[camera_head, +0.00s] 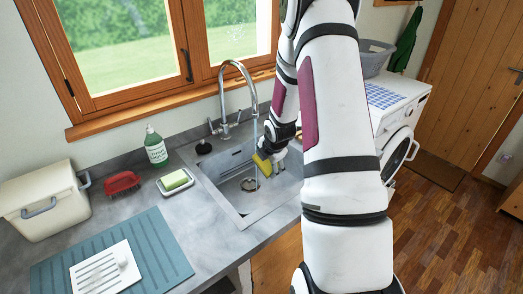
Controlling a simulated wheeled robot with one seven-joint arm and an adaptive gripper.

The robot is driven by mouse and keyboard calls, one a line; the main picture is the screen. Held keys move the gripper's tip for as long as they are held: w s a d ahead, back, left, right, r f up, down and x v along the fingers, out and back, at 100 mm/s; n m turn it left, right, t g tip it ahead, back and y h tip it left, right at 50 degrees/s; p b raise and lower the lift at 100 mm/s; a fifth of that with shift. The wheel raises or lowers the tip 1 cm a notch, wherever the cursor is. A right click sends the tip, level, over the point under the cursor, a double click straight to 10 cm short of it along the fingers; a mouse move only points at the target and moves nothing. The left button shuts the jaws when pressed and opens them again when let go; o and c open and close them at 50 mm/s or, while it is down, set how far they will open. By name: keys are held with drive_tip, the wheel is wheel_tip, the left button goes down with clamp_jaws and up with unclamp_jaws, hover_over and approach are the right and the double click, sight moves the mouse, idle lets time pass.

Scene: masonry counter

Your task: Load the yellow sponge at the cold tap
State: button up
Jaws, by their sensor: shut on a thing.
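The yellow sponge (262,164) is over the sink basin, tilted. My gripper (269,160) is shut on it, reaching in from the right. The curved metal tap (237,66) stands behind the sink, and a thin stream of water (255,132) falls from its spout into the basin. The sponge is at the stream; I cannot tell how much of the water hits it. My arm hides the sink's right side.
The sink (215,179) has a drain in its floor. Left of it are a green block on a dish (162,187), a green bottle (155,148), a red brush (123,183), a cream bin (40,205) and a blue ribbed mat (152,241) bearing a white board. A washing machine (397,153) stands right.

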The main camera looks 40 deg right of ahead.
sight(268, 167)
drive_tip(key=shift+s+a+r+p, duration=0.35)
drive_tip(key=shift+s+r+p, duration=0.2)
drive_tip(key=shift+s+r, duration=0.15)
drive_tip(key=shift+s+a+r+p, duration=0.3)
drive_tip(key=shift+s+r+p, duration=0.3)
drive_tip(key=shift+s, duration=0.15)
drive_tip(key=shift+s+a+r+p, duration=0.35)
drive_tip(key=shift+s+r+p, duration=0.25)
drive_tip(key=shift+s, duration=0.1)
drive_tip(key=shift+w, duration=0.15)
